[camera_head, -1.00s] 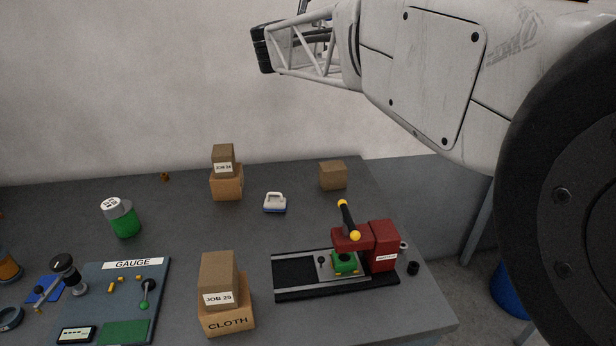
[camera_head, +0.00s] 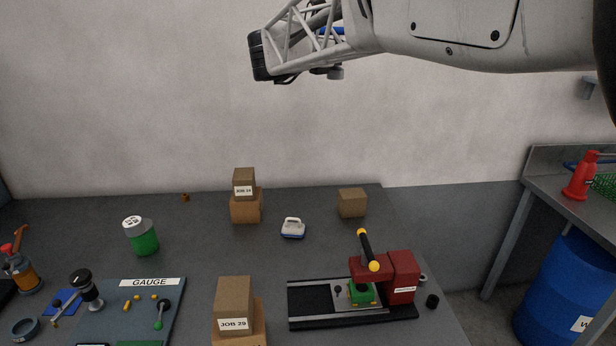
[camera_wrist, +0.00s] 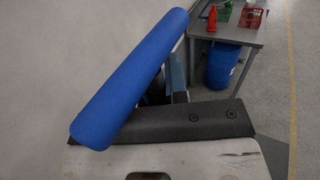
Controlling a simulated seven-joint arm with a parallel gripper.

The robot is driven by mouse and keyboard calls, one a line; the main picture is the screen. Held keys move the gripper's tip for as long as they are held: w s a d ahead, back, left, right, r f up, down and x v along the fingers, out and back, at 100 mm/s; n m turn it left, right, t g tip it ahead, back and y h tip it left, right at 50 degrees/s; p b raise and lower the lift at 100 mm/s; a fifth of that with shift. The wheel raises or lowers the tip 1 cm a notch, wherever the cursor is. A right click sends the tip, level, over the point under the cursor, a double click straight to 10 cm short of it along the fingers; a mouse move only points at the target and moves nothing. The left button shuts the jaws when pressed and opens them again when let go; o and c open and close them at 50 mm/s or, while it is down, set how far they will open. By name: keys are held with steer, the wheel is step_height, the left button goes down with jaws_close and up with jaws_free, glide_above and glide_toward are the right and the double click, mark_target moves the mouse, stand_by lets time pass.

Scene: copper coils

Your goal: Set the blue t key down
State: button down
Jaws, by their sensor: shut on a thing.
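The blue t key (camera_wrist: 130,80) shows in the wrist view as a thick blue bar, lying at a slant across the left and middle. My gripper (camera_wrist: 172,85) is shut on it; the fingers are partly hidden behind the bar and the dark edge below. The rest of the key is hidden there. In the head view my arm reaches high above the bench, and a small strip of blue (camera_head: 331,31), probably the key, shows behind its end. The key is in the air, clear of the bench.
A side bench with a red bottle (camera_head: 580,178) and a blue barrel (camera_head: 565,290) stand right.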

steer(key=shift+s+a+r+g, duration=0.15)
steer(key=shift+s+r+g, duration=0.15)
step_height(320, 180, down, 43)
steer(key=shift+f, duration=0.2)
steer(key=shift+f, duration=0.1)
steer(key=shift+f, duration=3)
steer(key=shift+f, duration=1.9)
steer(key=c, duration=1.1)
jaws_free()
steer(key=shift+f, duration=0.1)
